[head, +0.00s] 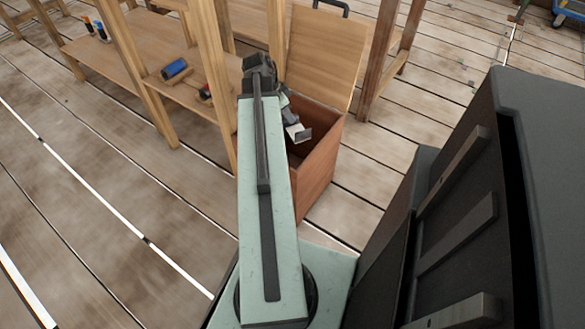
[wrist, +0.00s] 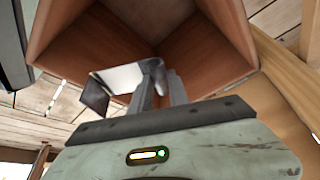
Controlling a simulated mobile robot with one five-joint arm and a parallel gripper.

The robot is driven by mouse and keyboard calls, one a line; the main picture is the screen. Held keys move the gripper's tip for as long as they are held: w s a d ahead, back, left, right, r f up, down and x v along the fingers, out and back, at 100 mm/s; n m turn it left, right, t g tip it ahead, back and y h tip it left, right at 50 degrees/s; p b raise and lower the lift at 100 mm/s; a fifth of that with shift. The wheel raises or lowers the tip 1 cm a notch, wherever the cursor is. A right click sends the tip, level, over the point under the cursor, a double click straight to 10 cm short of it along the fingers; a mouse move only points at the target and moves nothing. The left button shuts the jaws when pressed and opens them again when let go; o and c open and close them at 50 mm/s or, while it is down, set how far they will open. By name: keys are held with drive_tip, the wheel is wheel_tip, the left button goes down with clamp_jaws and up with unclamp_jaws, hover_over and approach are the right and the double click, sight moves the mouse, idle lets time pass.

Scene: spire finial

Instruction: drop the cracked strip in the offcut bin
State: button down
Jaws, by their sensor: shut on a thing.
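The cracked strip (head: 293,130) is a thin pale grey piece with a dark, angled end. In the wrist view the strip (wrist: 122,77) sticks out to the left of my fingers. My gripper (head: 287,108) is shut on it; the fingers also show in the wrist view (wrist: 160,82). The offcut bin (head: 318,178) is a reddish-brown wooden box with its lid raised. My gripper and the strip are over its opening. The wrist view looks into the bin (wrist: 205,52), whose visible inside looks bare. I see no crack at this size.
A wooden bench (head: 105,62) stands left of the bin, with a blue roll (head: 175,68) on its lower shelf. The raised lid (head: 320,55) stands behind the opening. A wooden post (head: 388,60) is close on the right. Plank floor (head: 390,150) is clear in front.

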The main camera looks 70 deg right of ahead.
drive_tip(key=shift+f, duration=0.8)
drive_tip(key=shift+r, duration=0.1)
drive_tip(key=c, duration=1.2)
unclamp_jaws()
drive_tip(key=shift+o, duration=0.2)
drive_tip(key=p+v, duration=0.7)
drive_tip(key=v, duration=0.1)
